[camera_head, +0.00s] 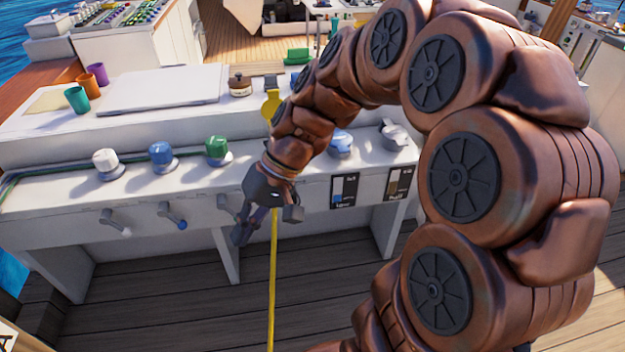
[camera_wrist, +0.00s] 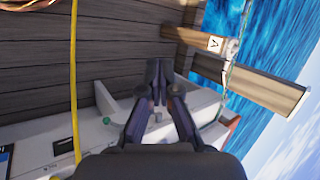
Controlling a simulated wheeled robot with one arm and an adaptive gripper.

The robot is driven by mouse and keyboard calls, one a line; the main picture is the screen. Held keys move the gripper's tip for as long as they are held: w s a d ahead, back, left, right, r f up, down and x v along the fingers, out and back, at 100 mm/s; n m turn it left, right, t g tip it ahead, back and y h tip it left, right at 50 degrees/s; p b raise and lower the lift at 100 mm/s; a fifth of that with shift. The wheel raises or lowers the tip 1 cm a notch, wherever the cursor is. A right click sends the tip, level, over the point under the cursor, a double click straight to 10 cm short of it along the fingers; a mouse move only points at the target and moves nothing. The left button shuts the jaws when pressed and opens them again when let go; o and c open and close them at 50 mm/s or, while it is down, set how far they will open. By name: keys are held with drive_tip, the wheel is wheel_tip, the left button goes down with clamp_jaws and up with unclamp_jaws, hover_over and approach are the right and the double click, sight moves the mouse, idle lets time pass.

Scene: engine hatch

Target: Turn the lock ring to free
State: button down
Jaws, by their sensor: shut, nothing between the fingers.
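I cannot pick out a lock ring for certain in either view. My gripper (camera_head: 241,236) hangs in front of the white console (camera_head: 45,232), pointing down, and hides part of the console's front. In the wrist view my gripper (camera_wrist: 157,75) has its fingers drawn together with nothing between them, over dark deck planks. A row of round knobs sits on the console's ledge: white (camera_head: 105,159), blue (camera_head: 160,153) and green (camera_head: 217,147). To the right of my arm are a second blue knob (camera_head: 341,142) and a grey fitting (camera_head: 394,134).
Small levers (camera_head: 115,222) (camera_head: 173,215) stick out from the console front. A yellow line (camera_head: 273,280) runs down beside my gripper. Cups (camera_head: 76,98) and a white board (camera_head: 165,88) stand on the upper counter. The plank deck (camera_head: 160,315) in front is clear.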

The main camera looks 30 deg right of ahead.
drive_tip(key=w+d+f+m+t+y+b, duration=0.2)
drive_tip(key=w+d+f+t+b, duration=0.25)
drive_tip(key=w+d, duration=0.35)
drive_tip(key=w+d+f+m+t+y+b, duration=0.25)
drive_tip(key=w+d+f+b, duration=0.25)
drive_tip(key=w+d, duration=0.35)
drive_tip(key=w+d+f+m+t+h+b, duration=0.1)
drive_tip(key=w+d+f+t+b, duration=0.15)
drive_tip(key=d, duration=0.45)
drive_tip(key=w+d+f+m+t+h+b, duration=0.1)
drive_tip(key=d+f+m+t+h+b, duration=0.15)
drive_tip(key=d, duration=0.45)
drive_tip(key=m+t+h+b, duration=0.2)
drive_tip(key=t, duration=0.1)
approach(313, 174)
drive_tip(key=s+d+r, duration=0.1)
drive_tip(key=d+r, duration=0.3)
drive_tip(key=shift+f, duration=0.2)
